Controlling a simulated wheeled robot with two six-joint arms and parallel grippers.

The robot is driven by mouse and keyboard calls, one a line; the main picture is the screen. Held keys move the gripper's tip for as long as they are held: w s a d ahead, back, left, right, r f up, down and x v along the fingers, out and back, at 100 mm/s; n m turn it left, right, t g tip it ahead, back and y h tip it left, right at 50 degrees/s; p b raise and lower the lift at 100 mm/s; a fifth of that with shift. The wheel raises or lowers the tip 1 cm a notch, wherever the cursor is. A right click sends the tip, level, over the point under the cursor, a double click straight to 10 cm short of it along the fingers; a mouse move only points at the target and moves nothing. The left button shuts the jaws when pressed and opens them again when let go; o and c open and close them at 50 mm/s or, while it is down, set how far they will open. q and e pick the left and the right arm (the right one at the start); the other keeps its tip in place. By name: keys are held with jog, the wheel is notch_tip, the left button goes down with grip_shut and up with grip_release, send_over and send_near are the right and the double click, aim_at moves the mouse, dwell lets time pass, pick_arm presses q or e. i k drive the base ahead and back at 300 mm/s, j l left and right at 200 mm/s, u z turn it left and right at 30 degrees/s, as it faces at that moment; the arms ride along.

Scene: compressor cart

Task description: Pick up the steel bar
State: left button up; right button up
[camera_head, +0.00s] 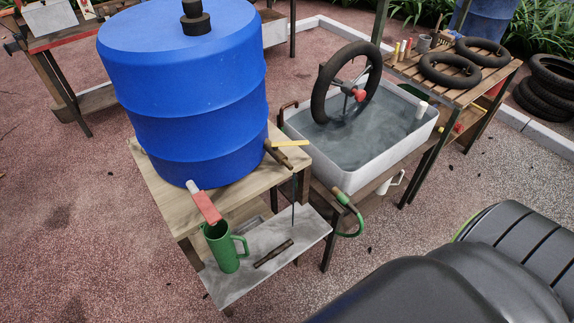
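A short dark bar (273,254), which looks like the steel bar, lies flat on the grey lower shelf (236,286) of the wooden stand. It lies at a slant, to the right of a green mug (222,247) and apart from it. I cannot make out its material for sure. Neither of my grippers is in view. A large dark part at the lower right appears to be my own arm or body, and no fingers show on it.
A blue barrel (184,90) stands on the wooden tabletop above the shelf. A red-handled tap (205,205) hangs over the mug. A green hose (348,208) hangs to the right, below a white water basin (350,178) holding a wheel (330,88). Tyres lie on a slatted table (470,92).

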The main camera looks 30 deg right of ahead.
aim_at(287, 244)
jog(key=z, duration=0.85)
jog(key=i, duration=0.1)
